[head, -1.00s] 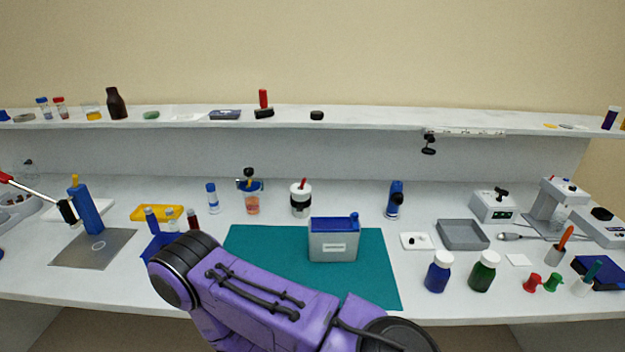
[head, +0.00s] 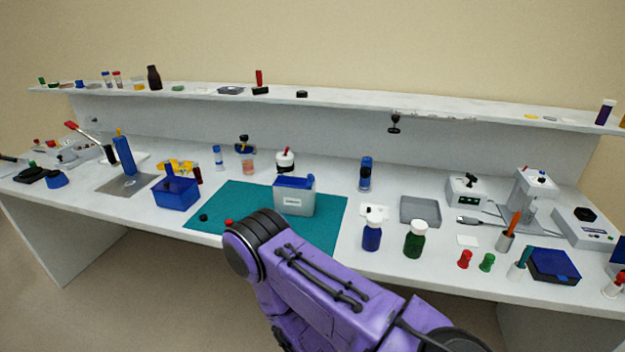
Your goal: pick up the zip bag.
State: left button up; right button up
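I cannot pick out the zip bag with certainty. A faint, pale, flat thing (head: 204,89) lies on the raised shelf, between a green disc and a grey-blue flat dish; it is too small to tell whether it is a bag. Neither gripper is in view. A purple arm link of mine crosses the lower middle and hides part of the bench front and the teal mat's near edge.
A teal mat (head: 225,206) holds a grey box with a blue top (head: 294,197). A blue bin (head: 176,194) stands left of it. Blue (head: 372,237) and green (head: 415,240) bottles stand to the right. A long shelf (head: 340,103) runs behind, with several small items.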

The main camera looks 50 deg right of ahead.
aim_at(291, 197)
jog(key=z, duration=1.55)
